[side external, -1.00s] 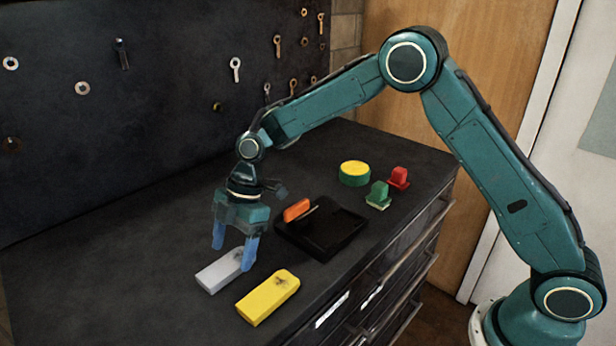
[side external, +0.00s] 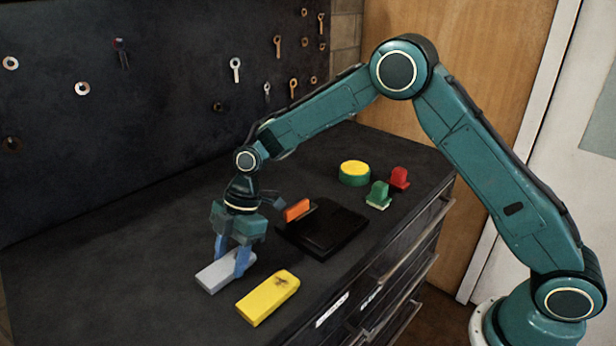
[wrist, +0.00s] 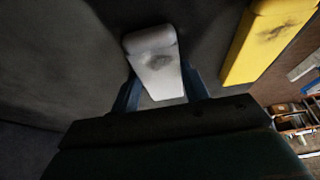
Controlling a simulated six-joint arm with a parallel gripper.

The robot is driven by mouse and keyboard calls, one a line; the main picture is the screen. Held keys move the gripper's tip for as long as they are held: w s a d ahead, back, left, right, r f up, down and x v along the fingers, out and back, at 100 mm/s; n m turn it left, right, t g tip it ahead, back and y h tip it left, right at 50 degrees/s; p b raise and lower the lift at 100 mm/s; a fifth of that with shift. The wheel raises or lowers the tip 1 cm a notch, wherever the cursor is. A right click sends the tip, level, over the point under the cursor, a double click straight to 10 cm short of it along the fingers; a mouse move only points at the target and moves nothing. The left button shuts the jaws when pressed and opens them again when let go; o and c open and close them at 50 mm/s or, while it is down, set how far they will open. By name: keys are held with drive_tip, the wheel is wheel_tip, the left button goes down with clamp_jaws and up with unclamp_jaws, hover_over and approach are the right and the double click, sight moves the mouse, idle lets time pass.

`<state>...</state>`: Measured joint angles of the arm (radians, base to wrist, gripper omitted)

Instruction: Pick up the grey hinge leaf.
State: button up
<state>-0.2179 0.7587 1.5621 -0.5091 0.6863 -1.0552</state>
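The grey hinge leaf (side external: 221,272) lies flat on the dark bench top, left of the yellow leaf. My gripper (side external: 230,266) is lowered over its far end, with one blue finger on either side of it. In the wrist view the grey leaf (wrist: 155,62) lies between the two fingers (wrist: 160,92), and its rounded end with a dark smudge points away from the gripper. Narrow gaps seem to show beside the leaf, so the fingers look open around it. Contact with the leaf is hard to make out.
A yellow leaf (side external: 268,297) lies close to the right. A black tray (side external: 325,235) with an orange piece (side external: 297,210) at its edge sits behind. A green-yellow round piece (side external: 355,173), a green piece (side external: 378,195) and a red piece (side external: 400,178) stand farther back. The bench's left side is clear.

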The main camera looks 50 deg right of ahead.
sight(232, 261)
drive_tip(key=c, duration=0.3)
drive_tip(key=shift+r, duration=0.15)
drive_tip(key=shift+c, duration=0.2)
wheel_tip(232, 261, up, 20)
idle(0.5)
idle(0.6)
